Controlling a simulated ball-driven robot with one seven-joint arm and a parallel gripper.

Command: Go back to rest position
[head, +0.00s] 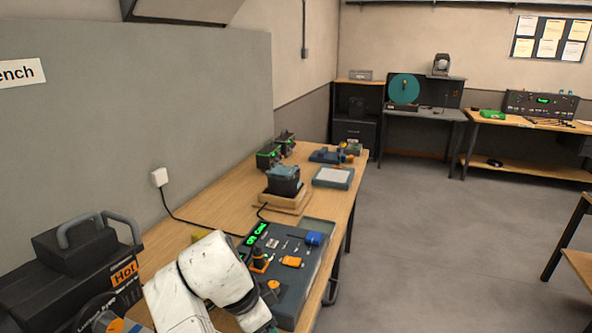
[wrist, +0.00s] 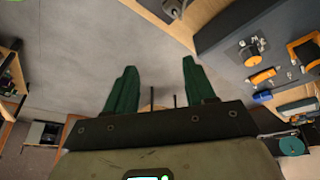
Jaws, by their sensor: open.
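My gripper (wrist: 159,64) shows in the wrist view with its two green fingers apart and nothing between them. Bare grey floor (wrist: 75,60) lies behind the fingers, and the bench edge is off to their right. In the head view my white arm reaches over the near end of the wooden bench, and the gripper itself is mostly hidden below the picture. A dark tool tray (head: 316,262) with a green display (head: 257,233) lies on the bench just beyond my arm. It also shows at the upper right of the wrist view (wrist: 215,38).
A black case marked Hot (head: 85,265) stands left of my arm, before a grey partition (head: 200,110). A battery unit on a wooden base (head: 284,188) stands farther along the bench. The floor (head: 440,240) to the right is open. Another wooden table (head: 578,262) stands at the right edge.

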